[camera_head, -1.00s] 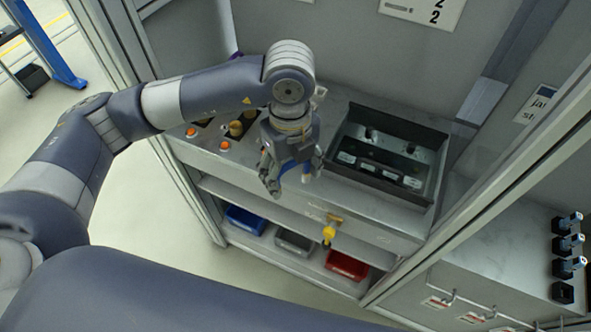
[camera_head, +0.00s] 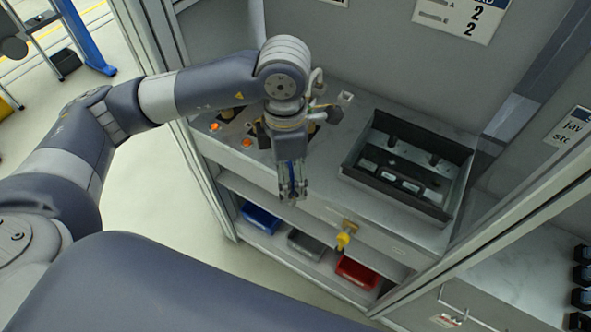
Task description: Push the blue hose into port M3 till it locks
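My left gripper (camera_head: 292,193) hangs fingers down in front of the grey bench's front edge, left of the black open tray. Several dark blocks (camera_head: 581,276) stand in a row at the right edge, partly cut off; whether one is port M3 cannot be read. My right gripper is out of view.
The black tray (camera_head: 345,170) with fittings inside sits on the bench (camera_head: 345,118). Orange buttons (camera_head: 247,143) are to its left. Blue (camera_head: 260,218), grey (camera_head: 305,243) and red (camera_head: 357,271) bins stand on the low shelf. A yellow part (camera_head: 343,241) hangs at the bench front. A frame post (camera_head: 470,265) separates the right-hand bench.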

